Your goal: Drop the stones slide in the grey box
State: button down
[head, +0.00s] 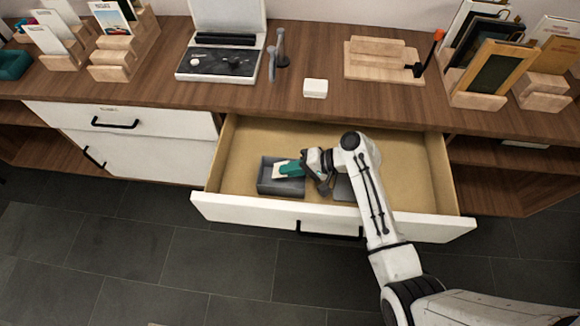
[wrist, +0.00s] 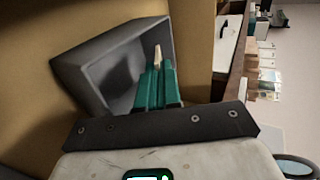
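The grey box (head: 281,189) is an open box inside the pulled-out drawer, towards its left front. It also shows in the wrist view (wrist: 85,75), tilted in the picture, and its inside looks empty. My gripper (head: 288,168) with teal fingers is over the box; in the wrist view its fingers (wrist: 158,78) are close together. A small cream piece, seemingly the stones slide (wrist: 157,56), sticks out from between the fingertips. It shows as a pale patch (head: 279,175) over the box in the head view. Its printed face cannot be made out.
The drawer (head: 405,165) has a white front and a bare right side. A grey flat thing (head: 343,190) lies partly hidden under my arm. On the counter above stand a white box (head: 315,88), a projector-like case (head: 222,60), wooden racks and framed cards (head: 497,70).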

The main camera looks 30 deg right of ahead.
notch_tip(320, 180, down, 4)
jog(key=b, duration=0.2)
jog(key=shift+b, duration=0.3)
jog(key=shift+s+f+b, duration=0.3)
jog(key=shift+f+b, duration=0.2)
jog(key=shift+f, duration=0.45)
jog(key=c, duration=1.6)
grip_release()
jog(key=shift+w+r+p, duration=0.15)
jog(key=shift+r+p, duration=1)
jog(key=shift+r, duration=0.1)
jog(key=shift+w+r+p, duration=0.1)
jog(key=shift+r+p, duration=1)
jog(key=shift+r, duration=0.1)
notch_tip(320, 180, up, 5)
jog(key=p, duration=0.4)
jog(key=shift+f, duration=0.15)
